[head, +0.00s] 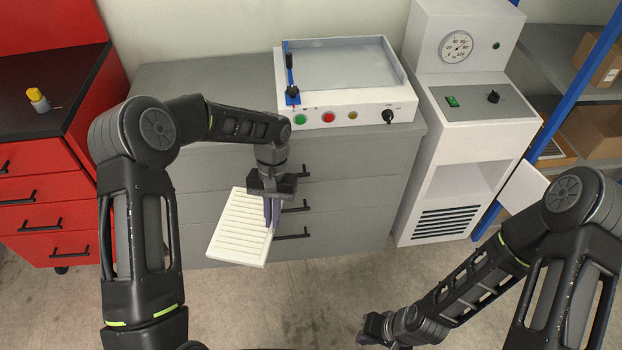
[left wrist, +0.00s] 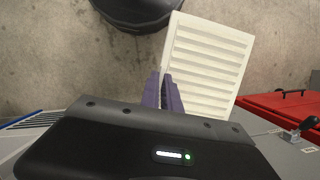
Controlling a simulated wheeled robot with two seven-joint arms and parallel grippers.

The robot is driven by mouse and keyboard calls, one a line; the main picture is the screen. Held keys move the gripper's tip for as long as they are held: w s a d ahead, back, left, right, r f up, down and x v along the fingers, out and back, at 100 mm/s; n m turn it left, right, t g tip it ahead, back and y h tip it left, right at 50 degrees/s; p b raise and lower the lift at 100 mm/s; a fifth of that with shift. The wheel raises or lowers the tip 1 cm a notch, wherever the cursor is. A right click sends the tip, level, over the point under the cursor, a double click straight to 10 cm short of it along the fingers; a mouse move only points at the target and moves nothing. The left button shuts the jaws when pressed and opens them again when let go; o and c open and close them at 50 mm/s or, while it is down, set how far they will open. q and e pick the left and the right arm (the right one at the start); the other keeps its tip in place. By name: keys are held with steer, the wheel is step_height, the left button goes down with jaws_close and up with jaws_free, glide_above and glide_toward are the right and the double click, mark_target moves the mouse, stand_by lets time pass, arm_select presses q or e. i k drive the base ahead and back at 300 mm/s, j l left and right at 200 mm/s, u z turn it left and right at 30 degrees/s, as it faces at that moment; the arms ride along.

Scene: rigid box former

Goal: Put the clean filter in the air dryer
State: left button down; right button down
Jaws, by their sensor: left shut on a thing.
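A clean white filter (head: 238,228) with a slatted face hangs in front of the grey drawer cabinet, above the floor. My left gripper (head: 271,222) is shut on its right edge. In the left wrist view the filter (left wrist: 208,65) extends up and right from the purple fingers (left wrist: 171,92). The air dryer (head: 460,130) is the white unit at the right, with a round gauge on top, an open recess and a slatted vent low down. A white panel stands out at its right side. My right gripper (head: 376,328) is low at the bottom, apart from everything; its fingers are unclear.
A white machine (head: 345,85) with coloured buttons and a shallow tray sits on the grey cabinet (head: 190,75). A red cabinet (head: 50,215) stands at left with a yellow-capped bottle (head: 38,100). Blue-framed shelves (head: 580,80) hold boxes at right. The floor between is clear.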

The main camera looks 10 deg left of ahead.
mark_target(454, 187)
steer(key=i+l+z, duration=0.1)
steer(key=l, duration=0.35)
steer(key=i+l+z, duration=0.1)
steer(key=l, duration=0.3)
steer(key=i+l+z, duration=0.15)
steer(key=l, duration=0.25)
steer(key=i+l+z, duration=0.1)
steer(key=l, duration=0.3)
steer(key=i+l+z, duration=0.1)
steer(key=l, duration=0.3)
steer(key=i+l+z, duration=0.1)
steer(key=i+l, duration=0.2)
steer(key=i, duration=0.45)
